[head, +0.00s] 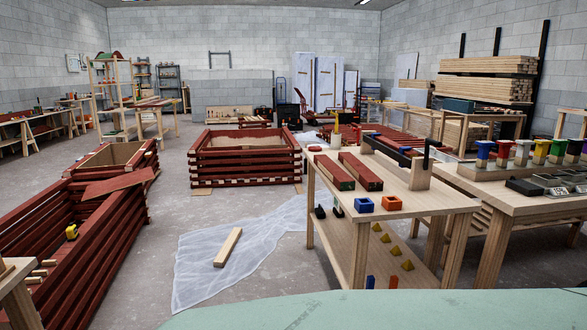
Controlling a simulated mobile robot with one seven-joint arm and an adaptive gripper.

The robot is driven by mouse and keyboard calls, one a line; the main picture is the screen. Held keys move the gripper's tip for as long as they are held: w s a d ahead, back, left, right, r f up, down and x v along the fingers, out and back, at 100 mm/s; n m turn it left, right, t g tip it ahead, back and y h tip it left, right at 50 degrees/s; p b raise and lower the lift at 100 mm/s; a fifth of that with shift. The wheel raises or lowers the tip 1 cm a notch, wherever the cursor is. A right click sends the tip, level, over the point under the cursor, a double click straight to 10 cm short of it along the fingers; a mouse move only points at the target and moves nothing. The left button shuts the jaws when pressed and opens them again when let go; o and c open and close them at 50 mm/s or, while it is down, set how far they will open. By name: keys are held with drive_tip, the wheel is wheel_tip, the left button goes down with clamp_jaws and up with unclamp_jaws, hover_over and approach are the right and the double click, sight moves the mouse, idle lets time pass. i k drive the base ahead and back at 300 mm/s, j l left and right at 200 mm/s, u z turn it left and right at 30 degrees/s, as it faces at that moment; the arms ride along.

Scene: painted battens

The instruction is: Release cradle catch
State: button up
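On the wooden table at centre right, a long black bar (387,152) runs between a small wooden post and a wooden upright block (419,174). A thin black lever (427,155) stands up at the block. This may be the cradle and its catch, but the view is too small to tell which part is the catch or whether it is closed. Two dark red battens (361,172) (334,173) lie side by side on the same table, left of the block. My gripper is not in view.
The table (440,200) also carries a blue block (364,205) and an orange block (392,203). A second table (510,200) with coloured pots stands right. Red batten frames (245,160) stand left and centre. A plastic sheet (230,245) with a loose plank (228,247) covers the floor.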

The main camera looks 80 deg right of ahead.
sight(358, 141)
drive_tip(key=z, duration=2.95)
